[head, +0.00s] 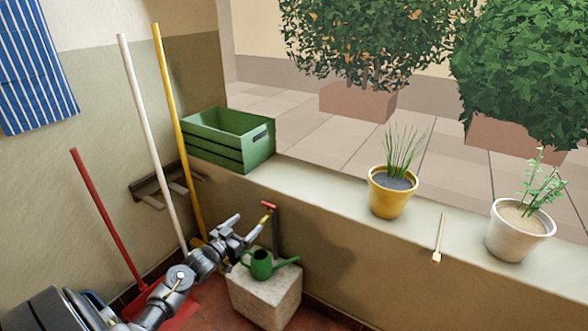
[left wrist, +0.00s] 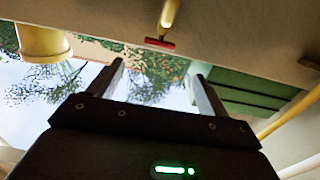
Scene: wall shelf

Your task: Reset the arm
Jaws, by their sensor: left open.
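My left arm comes in from the lower left in the head view. Its gripper (head: 236,230) is open, with nothing between the fingers. It is in front of the low wall, a little above and left of the green watering can (head: 262,264), near a tap with a red handle (head: 268,205). In the left wrist view the two fingers (left wrist: 160,85) stand apart, and the red tap handle (left wrist: 160,43) shows beyond them. My right gripper is not in either view.
The can stands on a stone block (head: 265,297). A green crate (head: 229,138), a yellow pot (head: 391,197), a small wooden tool (head: 439,240) and a white pot (head: 519,230) are on the ledge. White (head: 150,140), yellow (head: 178,130) and red (head: 107,215) poles lean at the left.

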